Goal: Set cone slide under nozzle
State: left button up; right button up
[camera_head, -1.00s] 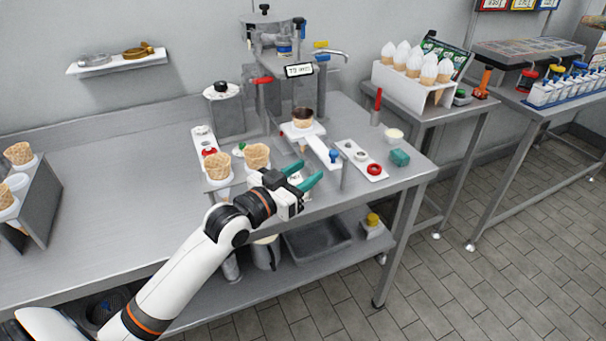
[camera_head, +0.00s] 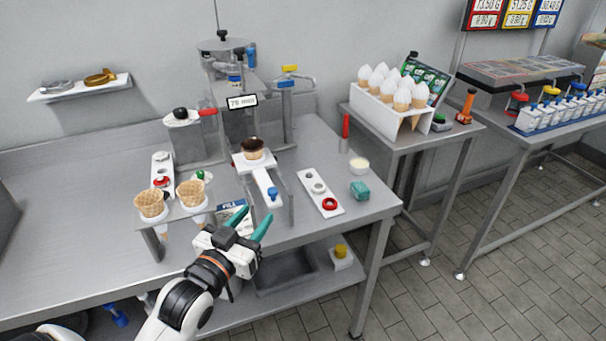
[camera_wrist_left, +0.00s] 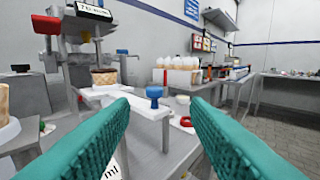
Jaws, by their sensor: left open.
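The cone slide (camera_head: 265,185) is a white plate on a raised metal stand, with a blue knob (camera_head: 272,193) at its near end. A cone with a dark rim (camera_head: 252,148) stands in its far end, in front of the dispensing machine (camera_head: 229,58). Whether the cone is directly below the nozzle I cannot tell. My left gripper (camera_head: 250,222) has teal fingers, open and empty, near the table's front edge, short of the knob. In the left wrist view the blue knob (camera_wrist_left: 154,95) shows between the open fingers, farther off. My right gripper is not in view.
Two empty waffle cones (camera_head: 151,204) stand in a holder left of my gripper. A rack of white-topped cones (camera_head: 370,107) is farther right.

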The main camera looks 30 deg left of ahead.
aim_at(270, 192)
pick_arm(q)
jog(key=shift+y, duration=0.3)
jog(key=w, duration=0.3)
jog(key=w+a+p, duration=0.1)
jog(key=w, duration=0.7)
jog(key=shift+w+a+p, duration=0.2)
jog(key=shift+a+p, duration=0.05)
jog(key=shift+p, duration=0.05)
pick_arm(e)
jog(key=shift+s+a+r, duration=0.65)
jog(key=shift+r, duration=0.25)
pick_arm(q)
grip_shut()
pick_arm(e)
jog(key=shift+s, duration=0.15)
